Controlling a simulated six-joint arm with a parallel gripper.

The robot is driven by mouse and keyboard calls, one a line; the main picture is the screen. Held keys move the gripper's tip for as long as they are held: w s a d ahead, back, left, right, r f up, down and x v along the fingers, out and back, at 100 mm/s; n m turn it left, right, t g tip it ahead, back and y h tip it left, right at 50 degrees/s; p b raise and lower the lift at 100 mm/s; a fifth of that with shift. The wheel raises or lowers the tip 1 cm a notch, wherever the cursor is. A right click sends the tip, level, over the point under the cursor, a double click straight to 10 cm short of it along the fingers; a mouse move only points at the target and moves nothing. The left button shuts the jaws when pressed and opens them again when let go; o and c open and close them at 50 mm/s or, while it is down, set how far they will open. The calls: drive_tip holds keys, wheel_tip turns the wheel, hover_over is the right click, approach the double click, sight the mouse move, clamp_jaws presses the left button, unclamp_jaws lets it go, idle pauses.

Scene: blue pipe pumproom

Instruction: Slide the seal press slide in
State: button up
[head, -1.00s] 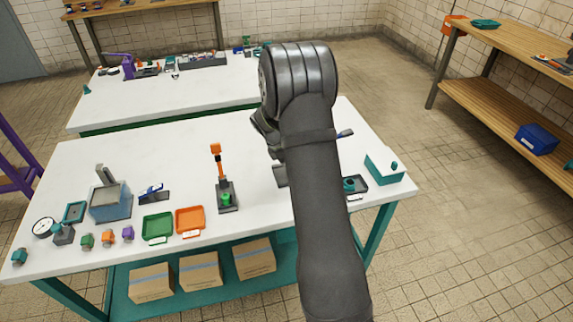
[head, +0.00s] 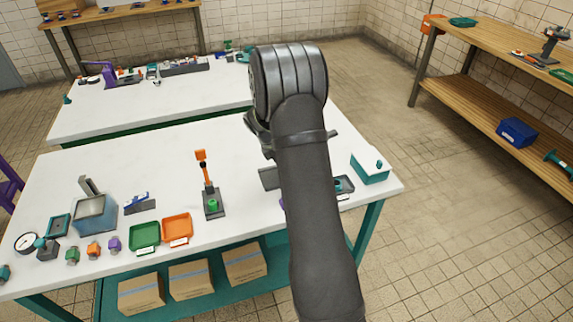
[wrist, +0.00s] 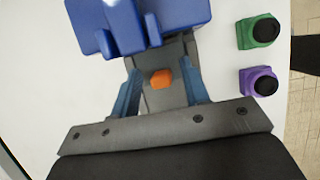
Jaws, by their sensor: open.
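In the wrist view, a blue block-shaped body (wrist: 125,22) sits at the top over a grey base with a channel (wrist: 165,98). A small orange knob (wrist: 161,78) stands in the channel; it looks like the handle of the press slide. My gripper (wrist: 160,70) is open, with one finger on each side of the orange knob and a visible gap to both. In the head view my arm hides most of this device; a grey plate (head: 268,178) shows beside the arm. I cannot tell how far in the slide sits.
A green knob (wrist: 258,31) and a purple knob (wrist: 259,81) stand right of the device in the wrist view. On the white table (head: 120,180) are a stand with an orange lever (head: 205,172), a green tray (head: 145,237), an orange tray (head: 177,228) and a teal box (head: 371,168).

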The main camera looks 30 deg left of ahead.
drive_tip(key=v, duration=1.6)
drive_tip(key=shift+r, duration=0.2)
drive_tip(key=x, duration=1.7)
drive_tip(key=shift+f, duration=0.25)
drive_tip(key=shift+s+a, duration=0.1)
drive_tip(key=shift+r, duration=0.1)
